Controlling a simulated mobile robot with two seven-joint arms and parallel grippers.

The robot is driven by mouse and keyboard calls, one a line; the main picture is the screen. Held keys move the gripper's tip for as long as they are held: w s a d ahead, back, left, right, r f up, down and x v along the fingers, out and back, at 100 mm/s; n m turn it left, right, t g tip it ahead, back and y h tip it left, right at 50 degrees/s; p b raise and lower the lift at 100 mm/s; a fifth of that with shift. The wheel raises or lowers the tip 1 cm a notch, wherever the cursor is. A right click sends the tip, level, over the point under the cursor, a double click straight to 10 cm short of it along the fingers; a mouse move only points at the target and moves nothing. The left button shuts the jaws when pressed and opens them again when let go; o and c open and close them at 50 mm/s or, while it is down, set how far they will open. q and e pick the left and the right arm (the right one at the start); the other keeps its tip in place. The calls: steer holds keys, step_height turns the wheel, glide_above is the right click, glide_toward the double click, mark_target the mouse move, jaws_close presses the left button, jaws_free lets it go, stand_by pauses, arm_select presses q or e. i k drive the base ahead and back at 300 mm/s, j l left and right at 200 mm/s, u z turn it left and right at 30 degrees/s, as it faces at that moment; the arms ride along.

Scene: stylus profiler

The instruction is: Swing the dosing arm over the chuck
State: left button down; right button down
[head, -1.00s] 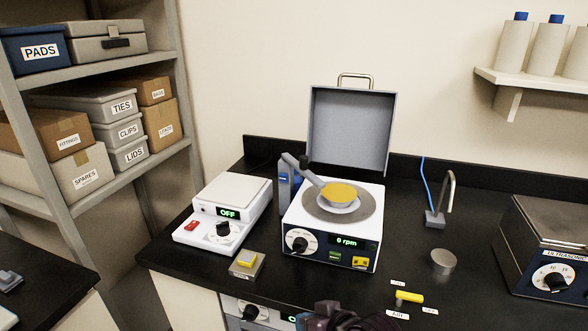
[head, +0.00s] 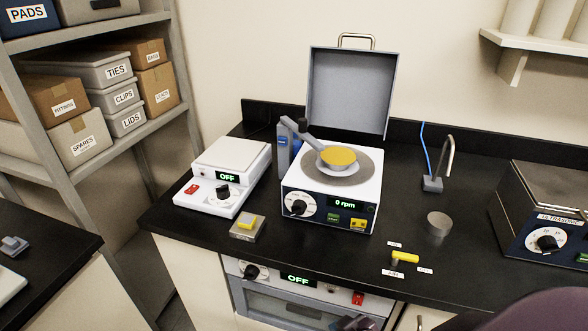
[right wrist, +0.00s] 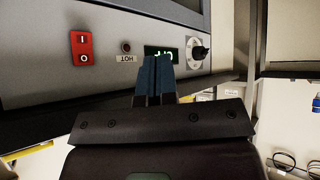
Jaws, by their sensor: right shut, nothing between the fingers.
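The spin coater (head: 300,225) stands mid-bench with its lid (head: 349,90) raised. A gold disc (head: 339,156) sits on its chuck, in the round grey bowl area (head: 352,168). The grey dosing arm (head: 306,136) slopes from the blue-grey post (head: 284,150) at the coater's left rear towards the disc. Its end appears at or over the disc's rear left edge; I cannot tell the exact overlap. My right gripper (right wrist: 154,80) is shut and empty, in front of the oven panel in the right wrist view. My left gripper is not in view.
A hotplate (head: 231,160) reading OFF stands left of the coater. A small yellow-topped block (head: 245,223), a yellow-handled piece (head: 404,257) and a metal cylinder (head: 438,224) lie near the front. An ultrasonic bath (head: 545,215) stands right. The oven (head: 290,300) is below the bench.

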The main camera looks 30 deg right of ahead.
mark_target(300, 130)
steer(key=i+z, duration=0.1)
steer(key=z, duration=0.8)
